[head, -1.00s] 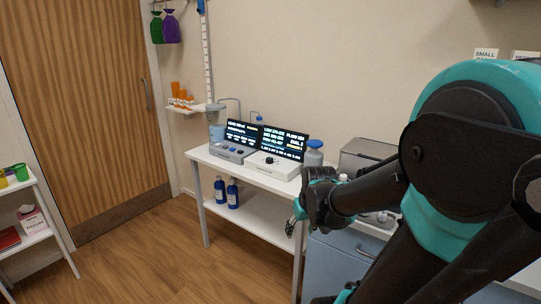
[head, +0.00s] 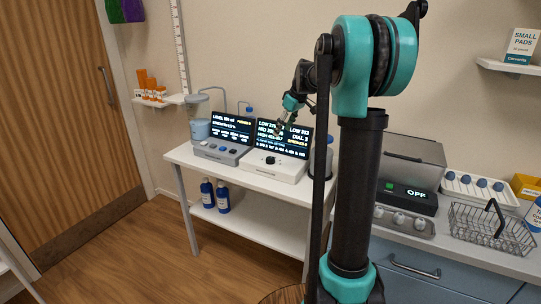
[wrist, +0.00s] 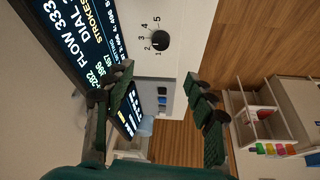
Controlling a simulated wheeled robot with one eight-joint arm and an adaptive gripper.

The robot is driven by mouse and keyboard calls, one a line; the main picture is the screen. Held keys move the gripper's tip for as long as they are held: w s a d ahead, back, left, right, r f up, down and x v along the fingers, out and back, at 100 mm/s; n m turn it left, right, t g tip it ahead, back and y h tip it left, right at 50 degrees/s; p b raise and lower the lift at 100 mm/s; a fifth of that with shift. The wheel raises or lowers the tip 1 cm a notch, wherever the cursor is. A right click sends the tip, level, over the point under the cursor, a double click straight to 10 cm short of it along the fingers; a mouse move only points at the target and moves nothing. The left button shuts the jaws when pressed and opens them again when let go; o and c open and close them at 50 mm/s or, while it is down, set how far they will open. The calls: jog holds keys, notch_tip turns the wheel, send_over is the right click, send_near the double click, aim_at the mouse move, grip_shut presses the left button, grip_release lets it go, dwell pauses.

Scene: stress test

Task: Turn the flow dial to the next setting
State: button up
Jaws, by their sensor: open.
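The flow dial (wrist: 159,40) is a black round knob on a white panel, with numbers up to 5 printed around part of it. In the head view the dial (head: 270,160) sits on the front of the right white console (head: 287,172), below a dark screen (head: 284,138) that appears to read DIAL 3. My gripper (head: 279,128) hangs above this console, in front of the screen. In the wrist view my gripper (wrist: 160,92) is open and empty, its dark fingers apart. The dial lies beyond the fingertips, untouched. The knob's exact pointing is unclear.
A grey console (head: 222,151) with blue buttons stands left on the same white table (head: 245,185). A grey bottle (head: 329,160) stands right of the dial console, partly behind my arm. A wire basket (head: 490,228) and a metal box (head: 408,160) are on the right counter.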

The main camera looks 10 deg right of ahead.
aim_at(270, 158)
jog(key=x, duration=1.6)
jog(key=shift+f, duration=0.15)
jog(key=shift+c, duration=0.4)
jog(key=c, duration=1.1)
jog(key=shift+o, duration=0.2)
jog(key=shift+m, duration=0.3)
jog(key=m, duration=0.2)
jog(key=m+h, duration=0.1)
jog(key=m, duration=0.1)
jog(key=shift+s+a+t+h, duration=0.1)
jog(key=shift+a+t+h, duration=0.1)
jog(key=shift+t+h, duration=0.15)
jog(key=shift+m+t+h, duration=0.25)
jog(key=shift+m+h, duration=0.3)
jog(key=shift+m, duration=1.05)
